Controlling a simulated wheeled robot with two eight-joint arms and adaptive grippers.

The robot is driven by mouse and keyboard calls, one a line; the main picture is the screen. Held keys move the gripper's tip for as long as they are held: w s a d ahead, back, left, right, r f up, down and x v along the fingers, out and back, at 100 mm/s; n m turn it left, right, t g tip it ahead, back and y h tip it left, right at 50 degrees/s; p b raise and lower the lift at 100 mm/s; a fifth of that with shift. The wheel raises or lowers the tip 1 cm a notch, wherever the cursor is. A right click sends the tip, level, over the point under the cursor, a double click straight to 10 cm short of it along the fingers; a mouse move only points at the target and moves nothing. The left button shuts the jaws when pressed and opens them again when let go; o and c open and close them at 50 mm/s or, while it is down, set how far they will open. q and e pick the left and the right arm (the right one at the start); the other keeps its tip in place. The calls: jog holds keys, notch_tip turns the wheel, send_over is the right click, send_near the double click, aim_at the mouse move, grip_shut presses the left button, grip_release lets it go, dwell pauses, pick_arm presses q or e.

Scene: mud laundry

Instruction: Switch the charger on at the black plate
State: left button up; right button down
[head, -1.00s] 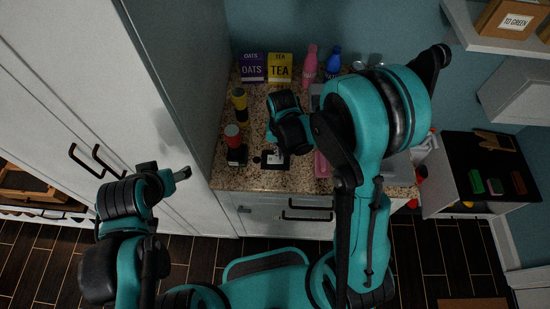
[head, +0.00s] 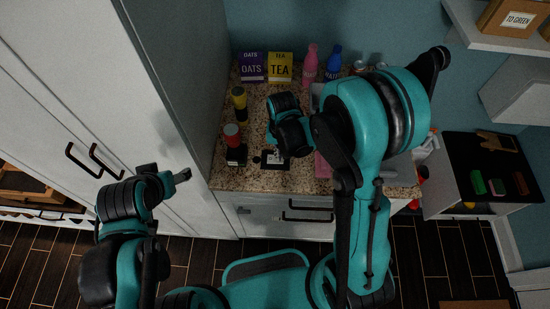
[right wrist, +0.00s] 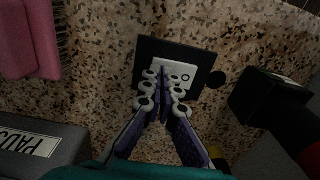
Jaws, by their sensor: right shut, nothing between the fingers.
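The black plate (head: 274,163) lies on the speckled counter, with a white switch panel (right wrist: 201,62) on it. In the right wrist view the black plate (right wrist: 150,48) shows around the panel. My right gripper (right wrist: 163,75) is shut and empty, its fingertips over the panel; I cannot tell whether they touch it. They hide part of the panel. A black box with a red-topped thing on it, perhaps the charger (head: 236,156), stands just left of the plate in the head view. My left gripper (head: 170,174) is away by the white cabinet; its finger opening is unclear.
A yellow-and-black item (head: 239,103), a purple oats box (head: 252,69), a yellow tea box (head: 280,68) and bottles stand farther back. A small black disc (right wrist: 216,78) is beside the plate.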

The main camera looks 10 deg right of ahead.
jog(key=shift+r+p, duration=2.4)
jog(key=shift+r, duration=1.05)
